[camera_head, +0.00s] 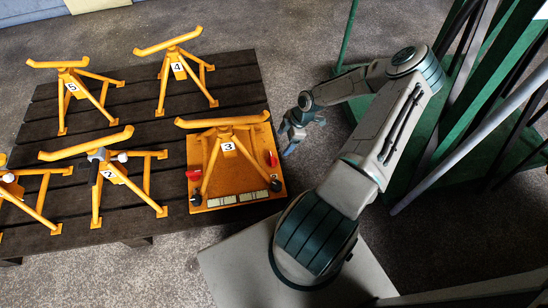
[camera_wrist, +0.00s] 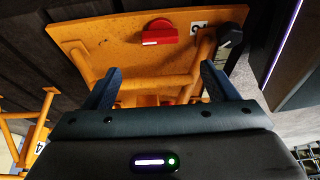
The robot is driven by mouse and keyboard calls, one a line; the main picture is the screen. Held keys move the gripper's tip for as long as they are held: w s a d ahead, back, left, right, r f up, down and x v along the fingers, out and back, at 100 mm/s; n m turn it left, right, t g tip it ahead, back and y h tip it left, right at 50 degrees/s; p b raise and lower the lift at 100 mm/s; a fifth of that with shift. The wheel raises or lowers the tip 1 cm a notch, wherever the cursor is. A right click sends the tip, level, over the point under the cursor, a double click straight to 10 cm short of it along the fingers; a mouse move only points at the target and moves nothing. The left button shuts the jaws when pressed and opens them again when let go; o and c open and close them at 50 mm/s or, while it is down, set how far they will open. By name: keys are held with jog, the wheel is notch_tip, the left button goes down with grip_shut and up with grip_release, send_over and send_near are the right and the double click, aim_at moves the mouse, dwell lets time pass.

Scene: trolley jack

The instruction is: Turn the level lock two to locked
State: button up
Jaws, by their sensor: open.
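An orange base plate (camera_head: 240,192) sits under stand 3 (camera_head: 226,148), with a red lock knob at its left side (camera_head: 194,175) and another near its right edge (camera_head: 272,158).
Black knobs stand at the plate's front corners, one at the right (camera_head: 276,185). Orange stand 4 (camera_head: 178,68), stand 5 (camera_head: 74,88) and stand 2 (camera_head: 108,176) share the dark slatted table (camera_head: 215,75). A green rack with bars (camera_head: 470,110) stands right of my arm.

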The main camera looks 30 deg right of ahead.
aim_at(272, 158)
jog(key=b+x, duration=0.3)
jog(key=x, duration=0.8)
jog(key=shift+f+b, duration=0.3)
jog(key=c, duration=1)
jog(key=shift+d, duration=0.1)
